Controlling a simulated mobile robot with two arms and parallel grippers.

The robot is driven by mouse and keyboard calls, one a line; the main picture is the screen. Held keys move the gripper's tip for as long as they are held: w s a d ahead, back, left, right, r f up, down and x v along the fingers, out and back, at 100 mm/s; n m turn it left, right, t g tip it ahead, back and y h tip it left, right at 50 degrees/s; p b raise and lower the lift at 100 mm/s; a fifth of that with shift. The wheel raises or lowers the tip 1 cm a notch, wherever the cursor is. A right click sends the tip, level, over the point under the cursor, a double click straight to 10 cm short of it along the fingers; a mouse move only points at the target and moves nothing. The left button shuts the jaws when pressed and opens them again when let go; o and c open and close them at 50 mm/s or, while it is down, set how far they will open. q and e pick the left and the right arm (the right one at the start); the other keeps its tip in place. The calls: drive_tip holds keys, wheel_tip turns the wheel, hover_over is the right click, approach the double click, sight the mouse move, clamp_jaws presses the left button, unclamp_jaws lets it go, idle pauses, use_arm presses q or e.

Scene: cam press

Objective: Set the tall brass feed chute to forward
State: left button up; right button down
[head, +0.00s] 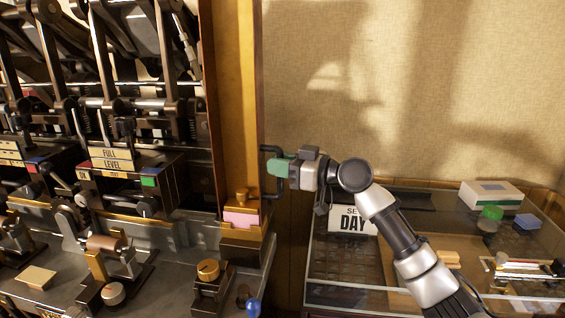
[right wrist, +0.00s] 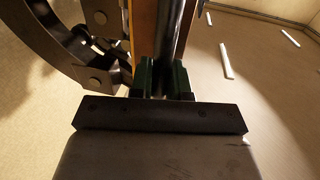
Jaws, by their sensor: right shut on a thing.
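The tall brass feed chute (head: 237,95) stands upright at the right end of the machine in the head view. A dark bracket handle (head: 269,149) sticks out from its right side. My right gripper (head: 279,169) reaches in from the right and is shut on this handle. In the right wrist view, the dark bar of the handle (right wrist: 174,45) runs between the green fingers of the gripper (right wrist: 163,80). The chute's edge (right wrist: 143,35) shows just left of the bar. My left gripper is not in view.
A pink block (head: 241,217) sits at the chute's foot. Machine levers and a yellow-capped knob (head: 208,269) are left of it.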

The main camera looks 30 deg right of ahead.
drive_tip(key=shift+s+a+f, duration=0.1)
drive_tip(key=shift+s+a, duration=0.2)
drive_tip(key=shift+a, duration=0.15)
drive_tip(key=shift+w+d+f, duration=0.15)
drive_tip(key=c, duration=1.3)
unclamp_jaws()
drive_tip(key=shift+o, duration=1)
drive_tip(key=shift+r, duration=0.2)
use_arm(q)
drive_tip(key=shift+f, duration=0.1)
